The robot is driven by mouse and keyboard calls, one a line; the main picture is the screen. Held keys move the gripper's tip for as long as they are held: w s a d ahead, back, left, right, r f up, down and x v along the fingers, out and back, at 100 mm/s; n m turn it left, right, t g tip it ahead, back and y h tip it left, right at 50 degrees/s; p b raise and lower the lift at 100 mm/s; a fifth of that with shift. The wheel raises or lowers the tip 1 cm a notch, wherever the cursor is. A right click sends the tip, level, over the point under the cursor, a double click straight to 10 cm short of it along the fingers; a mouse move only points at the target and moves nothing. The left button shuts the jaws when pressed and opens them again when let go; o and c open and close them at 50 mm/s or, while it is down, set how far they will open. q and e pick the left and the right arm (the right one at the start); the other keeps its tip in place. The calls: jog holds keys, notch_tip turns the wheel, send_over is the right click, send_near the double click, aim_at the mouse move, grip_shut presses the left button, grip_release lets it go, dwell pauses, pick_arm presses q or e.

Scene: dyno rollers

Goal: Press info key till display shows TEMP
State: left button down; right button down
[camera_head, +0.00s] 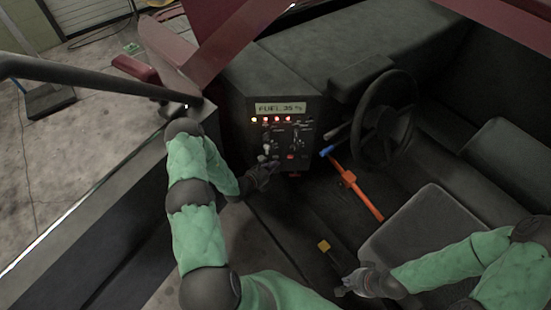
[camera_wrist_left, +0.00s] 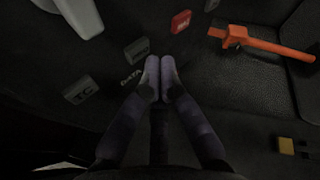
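The display (camera_head: 281,108) on the dark control panel reads "FUEL 35 %", with a row of small lights below it. My left gripper (camera_head: 270,164) is at the lower left of the panel. In the left wrist view its two fingertips (camera_wrist_left: 160,68) are together with nothing between them. A grey key (camera_wrist_left: 137,48) with unclear lettering lies just left of the tips, by the label "DATA"; I cannot tell whether they touch the panel. Another grey key (camera_wrist_left: 78,90) reads "TC", and a red key (camera_wrist_left: 181,21) is further up. My right gripper (camera_head: 347,288) is low by the seat, its opening unclear.
A steering wheel (camera_head: 386,116) is right of the panel. An orange lever (camera_head: 356,188) with a blue end stands between panel and seat (camera_head: 423,228). A yellow-topped pedal or lever (camera_head: 323,245) is on the floor. A dark bar (camera_head: 90,88) crosses at left.

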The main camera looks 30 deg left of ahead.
pick_arm(q)
jog(key=shift+w+a, duration=0.15)
jog(key=shift+w, duration=0.1)
jog(key=shift+w+a, duration=0.25)
jog(key=shift+w, duration=0.05)
dwell(0.9)
jog(key=shift+s+d, duration=0.45)
jog(key=shift+s, duration=0.2)
jog(key=s+d, duration=0.1)
jog(key=s+p, duration=0.1)
jog(key=s+d+p, duration=0.1)
jog(key=s, duration=0.1)
jog(key=shift+s+d, duration=0.1)
jog(key=shift+d, duration=0.25)
dwell(0.9)
